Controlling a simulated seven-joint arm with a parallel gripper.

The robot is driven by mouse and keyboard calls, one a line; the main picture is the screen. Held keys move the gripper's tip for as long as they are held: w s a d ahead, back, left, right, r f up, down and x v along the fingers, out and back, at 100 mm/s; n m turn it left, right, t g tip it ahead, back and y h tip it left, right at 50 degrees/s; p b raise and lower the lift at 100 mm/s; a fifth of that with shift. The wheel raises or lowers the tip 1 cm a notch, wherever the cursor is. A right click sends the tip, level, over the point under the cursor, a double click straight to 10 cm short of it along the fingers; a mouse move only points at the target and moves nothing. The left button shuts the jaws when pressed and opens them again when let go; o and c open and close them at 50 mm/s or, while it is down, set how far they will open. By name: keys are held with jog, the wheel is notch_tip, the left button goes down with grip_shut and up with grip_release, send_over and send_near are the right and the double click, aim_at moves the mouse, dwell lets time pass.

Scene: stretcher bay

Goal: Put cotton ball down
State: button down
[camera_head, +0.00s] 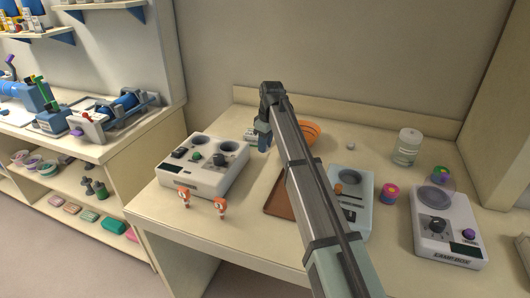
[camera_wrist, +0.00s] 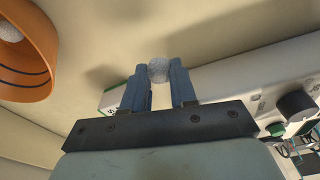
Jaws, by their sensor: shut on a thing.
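My gripper (camera_head: 263,146) hangs above the table behind the left white device. In the wrist view its blue fingers (camera_wrist: 159,85) are shut on a white, textured cotton ball (camera_wrist: 158,69), held at the fingertips. The head view does not show the held ball clearly. An orange bowl (camera_head: 312,129) stands just right of the gripper, partly hidden by my arm. In the wrist view the bowl (camera_wrist: 46,62) is at the left and apart from the fingers, with another white ball (camera_wrist: 9,32) inside. A small pale ball (camera_head: 350,146) lies on the table to the right.
A white device with knobs (camera_head: 203,166) is close left of the gripper. A small white-and-green box (camera_wrist: 113,98) lies near the fingers. A brown tray (camera_head: 277,200), another device (camera_head: 353,190) and a jar (camera_head: 407,147) stand rightward. Two small orange-and-white figures (camera_head: 220,206) stand in front.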

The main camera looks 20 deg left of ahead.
notch_tip(320, 180, up, 4)
jog(key=shift+r, duration=0.15)
jog(key=shift+w+d+r, duration=0.1)
jog(key=shift+d+r, duration=0.05)
jog(key=shift+r, duration=0.15)
jog(key=w+d+r, duration=0.1)
jog(key=w+d, duration=0.2)
jog(key=d, duration=0.2)
jog(key=m, duration=0.3)
send_near(309, 130)
jog(key=s+r, duration=0.4)
jog(key=s, duration=0.1)
jog(key=shift+a+f, duration=0.15)
jog(key=shift+f, duration=2.3)
jog(key=shift+a+f, duration=0.1)
jog(key=shift+f, duration=2.3)
jog(key=shift+f, duration=0.65)
jog(key=c, duration=0.9)
grip_release()
